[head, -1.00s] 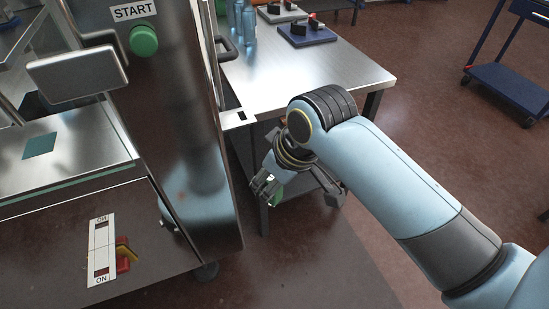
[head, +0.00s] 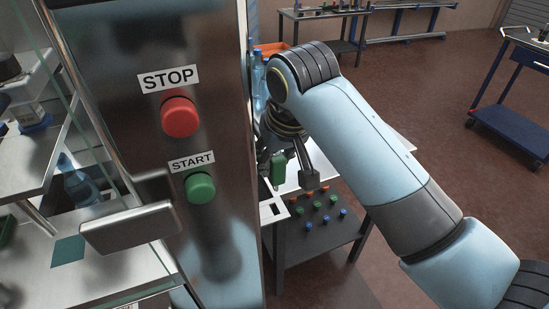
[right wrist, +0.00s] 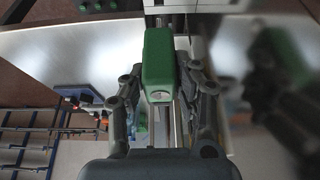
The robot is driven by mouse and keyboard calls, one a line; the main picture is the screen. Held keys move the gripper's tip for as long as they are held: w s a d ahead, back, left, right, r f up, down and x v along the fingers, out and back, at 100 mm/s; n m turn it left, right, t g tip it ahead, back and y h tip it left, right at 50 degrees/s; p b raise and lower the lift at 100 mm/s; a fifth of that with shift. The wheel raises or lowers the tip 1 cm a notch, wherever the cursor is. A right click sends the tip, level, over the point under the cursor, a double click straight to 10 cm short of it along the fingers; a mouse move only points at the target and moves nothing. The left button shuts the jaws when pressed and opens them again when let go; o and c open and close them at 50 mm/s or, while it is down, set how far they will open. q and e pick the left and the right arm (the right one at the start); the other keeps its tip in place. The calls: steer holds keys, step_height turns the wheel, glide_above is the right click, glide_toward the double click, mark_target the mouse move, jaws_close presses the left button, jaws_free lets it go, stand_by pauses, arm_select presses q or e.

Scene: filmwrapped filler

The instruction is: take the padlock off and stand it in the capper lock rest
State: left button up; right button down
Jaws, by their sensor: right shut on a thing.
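A green padlock (head: 278,168) is held in my right gripper (head: 290,175), beside the steel machine's right edge. In the right wrist view the padlock's green body (right wrist: 158,58) sits between the two dark fingers of the right gripper (right wrist: 160,90), with a round silvery face toward the camera. Its shackle cannot be made out clearly. A pale plate with a dark square opening (head: 272,209) is just below the gripper; I cannot tell whether it is the lock rest. My left gripper is not in view.
The machine's front carries a red STOP button (head: 180,117) and a green START button (head: 200,187). A grey handle-like box (head: 128,227) sticks out below. A shelf (head: 325,235) under the steel table holds several coloured caps. Blue bottles (head: 259,85) stand behind the gripper.

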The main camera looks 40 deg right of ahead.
mark_target(275, 191)
steer(key=shift+w+f, duration=0.1)
steer(key=shift+f, duration=0.1)
steer(key=shift+f+b, duration=0.35)
steer(key=shift+f, duration=0.7)
steer(key=shift+f+b, duration=0.5)
steer(key=shift+f, duration=0.85)
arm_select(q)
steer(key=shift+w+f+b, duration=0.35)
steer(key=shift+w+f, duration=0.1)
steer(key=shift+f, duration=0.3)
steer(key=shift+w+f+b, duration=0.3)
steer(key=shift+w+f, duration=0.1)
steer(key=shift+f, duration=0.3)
arm_select(e)
steer(key=shift+f, duration=2.2)
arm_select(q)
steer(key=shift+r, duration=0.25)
arm_select(e)
steer(key=shift+f, duration=0.35)
steer(key=c, duration=0.9)
jaws_free()
